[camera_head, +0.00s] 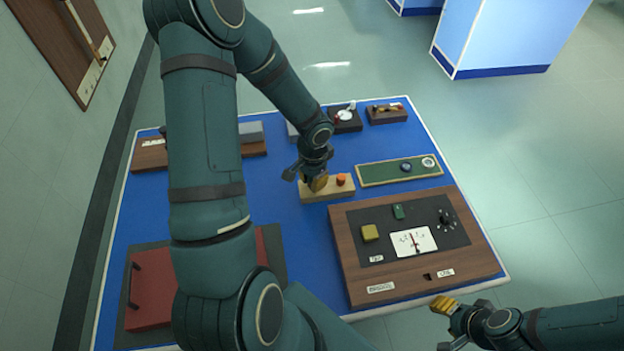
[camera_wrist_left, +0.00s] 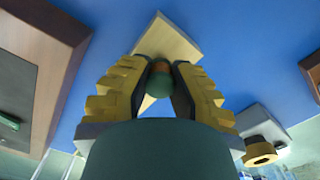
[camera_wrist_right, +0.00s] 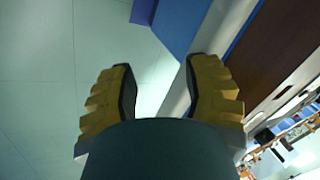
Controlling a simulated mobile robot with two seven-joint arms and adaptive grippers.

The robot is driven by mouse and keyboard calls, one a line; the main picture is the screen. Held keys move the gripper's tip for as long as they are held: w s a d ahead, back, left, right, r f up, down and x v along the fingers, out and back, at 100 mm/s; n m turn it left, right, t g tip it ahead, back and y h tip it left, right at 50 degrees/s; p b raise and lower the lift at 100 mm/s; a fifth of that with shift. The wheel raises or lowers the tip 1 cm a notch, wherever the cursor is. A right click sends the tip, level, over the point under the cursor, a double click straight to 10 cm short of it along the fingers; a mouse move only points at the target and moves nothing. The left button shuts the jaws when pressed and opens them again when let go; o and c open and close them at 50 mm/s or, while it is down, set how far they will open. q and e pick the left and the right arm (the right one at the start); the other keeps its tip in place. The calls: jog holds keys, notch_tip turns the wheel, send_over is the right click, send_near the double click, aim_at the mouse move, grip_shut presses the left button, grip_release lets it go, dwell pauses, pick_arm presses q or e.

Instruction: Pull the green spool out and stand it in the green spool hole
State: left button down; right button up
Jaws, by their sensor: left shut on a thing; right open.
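A pale wooden block (camera_head: 328,194) lies near the middle of the blue bench; it also shows in the left wrist view (camera_wrist_left: 172,40). My left gripper (camera_head: 317,184) points down at its left part. In the left wrist view, the fingers (camera_wrist_left: 160,88) are shut on the green spool (camera_wrist_left: 160,84). The head view hides this spool behind the gripper; whether its lower end is still in the block cannot be told. An orange spool (camera_head: 341,180) stands at the block's right part. My right gripper (camera_head: 447,318) is open and empty, beyond the bench's front right edge.
A green board (camera_head: 380,174) with two round items is right of the block. A wooden instrument panel (camera_head: 360,268) with a dial stands in front. Small dark devices (camera_head: 345,119) line the back. A red-lidded case (camera_head: 150,290) lies front left. Blue surface left of the block is clear.

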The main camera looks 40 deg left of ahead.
pick_arm(q)
jog(key=shift+s+d+f+b, duration=0.1)
jog(key=shift+d+f+b, duration=0.05)
jog(key=shift+f+b, duration=0.5)
dwell(0.6)
jog(key=c, duration=0.9)
grip_release()
jog(key=shift+o, duration=0.2)
jog(key=o, duration=0.7)
jog(key=shift+c, duration=0.2)
jog(key=shift+r, duration=4.15)
jog(key=shift+s, duration=0.1)
